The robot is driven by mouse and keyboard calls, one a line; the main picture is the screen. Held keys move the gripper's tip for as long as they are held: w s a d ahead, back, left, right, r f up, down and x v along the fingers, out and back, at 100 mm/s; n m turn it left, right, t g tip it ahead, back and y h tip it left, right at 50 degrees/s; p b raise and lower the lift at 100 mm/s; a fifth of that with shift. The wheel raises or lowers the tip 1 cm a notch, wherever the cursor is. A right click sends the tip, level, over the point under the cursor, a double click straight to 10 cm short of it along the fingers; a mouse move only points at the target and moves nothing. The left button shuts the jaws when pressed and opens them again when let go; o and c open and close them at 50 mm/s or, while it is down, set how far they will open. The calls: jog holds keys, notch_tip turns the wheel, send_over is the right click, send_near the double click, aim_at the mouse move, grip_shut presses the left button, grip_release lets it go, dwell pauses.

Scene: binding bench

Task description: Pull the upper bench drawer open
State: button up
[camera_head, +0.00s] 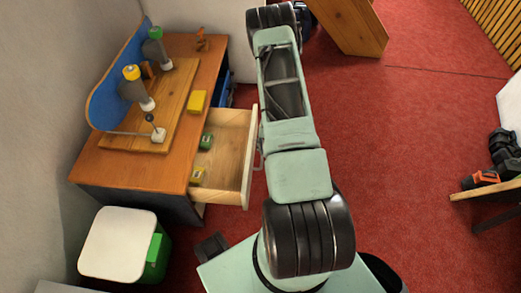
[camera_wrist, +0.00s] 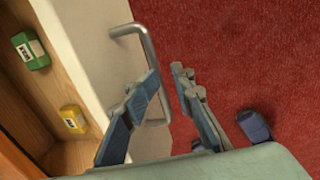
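The upper bench drawer (camera_head: 232,150) is a light wooden drawer, standing well out from the right side of the bench (camera_head: 130,170). Its metal bar handle (camera_wrist: 148,45) is on the drawer's outer front (camera_wrist: 95,40) in the wrist view. A sliver of the handle shows in the head view (camera_head: 257,158). My gripper (camera_wrist: 166,72) has its two fingers apart, with the handle bar between them, close to the left finger. A gap shows between the bar and the right finger. In the head view my arm hides the gripper.
Inside the drawer lie a green box (camera_head: 206,141) and a yellow box (camera_head: 198,176). Another yellow box (camera_head: 196,101) sits on the bench top. A white-lidded bin (camera_head: 117,245) stands at the front left. Red floor (camera_head: 420,120) is clear right of my arm.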

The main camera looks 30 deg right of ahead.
jog(key=shift+r, duration=0.1)
notch_tip(320, 180, up, 12)
jog(key=s+d, duration=0.1)
jog(key=shift+s+d+f, duration=0.2)
jog(key=shift+d, duration=0.15)
jog(key=shift+w, duration=0.1)
dwell(0.5)
